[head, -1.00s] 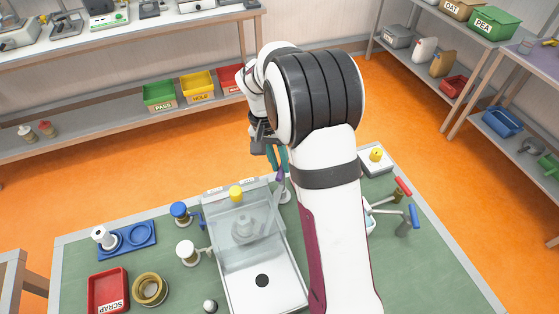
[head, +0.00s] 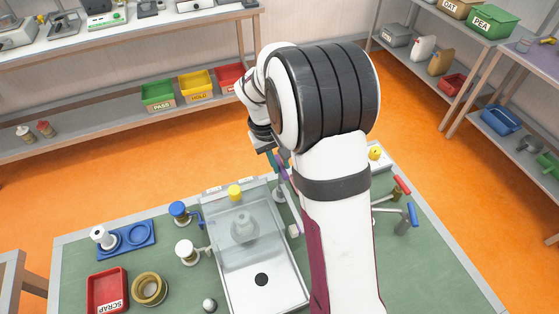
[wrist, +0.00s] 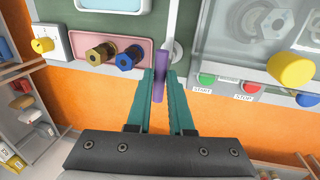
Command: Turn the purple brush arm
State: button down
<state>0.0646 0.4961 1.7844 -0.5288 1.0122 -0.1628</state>
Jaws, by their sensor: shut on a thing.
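The purple brush arm shows in the wrist view as a purple grip (wrist: 160,88) on a white rod that runs up the picture past a round white base. My gripper (wrist: 161,76) has its teal fingers on either side of the purple grip and is shut on it. In the head view a little of the purple grip (head: 283,170) shows beside my gripper (head: 273,160), at the far right corner of the clear tank (head: 222,255). The rod runs toward the front along the tank's right side, partly hidden by my arm. A small white block (head: 293,231) shows near it.
In the wrist view, a pink tray (wrist: 84,61) with a brass and a blue hex fitting lies left of the grip. Green (wrist: 206,79) and red (wrist: 248,86) buttons and a yellow knob (wrist: 292,69) are to its right. Blue (head: 180,210) and white (head: 187,250) fittings stand left of the tank.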

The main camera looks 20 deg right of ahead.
dwell(0.5)
jog(key=c, duration=0.8)
grip_release()
jog(key=a+r, duration=0.1)
jog(key=r, duration=0.4)
jog(key=a+r, duration=0.1)
jog(key=r, duration=0.4)
jog(key=a+r, duration=0.1)
jog(key=r, duration=0.4)
jog(key=shift+r, duration=0.3)
jog(key=s+a+f+m+y, duration=0.1)
jog(key=s+a+f+m, duration=0.1)
jog(key=s, duration=0.7)
jog(key=s+a+f+m+y, duration=0.1)
jog(key=s+a+f, duration=0.1)
jog(key=s, duration=0.7)
jog(key=s+a+f+m+y, duration=0.2)
jog(key=s+a, duration=0.1)
jog(key=s, duration=0.6)
jog(key=shift+s+a+f+m, duration=0.1)
jog(key=shift+a+f+m, duration=0.15)
jog(key=shift+f+m, duration=0.1)
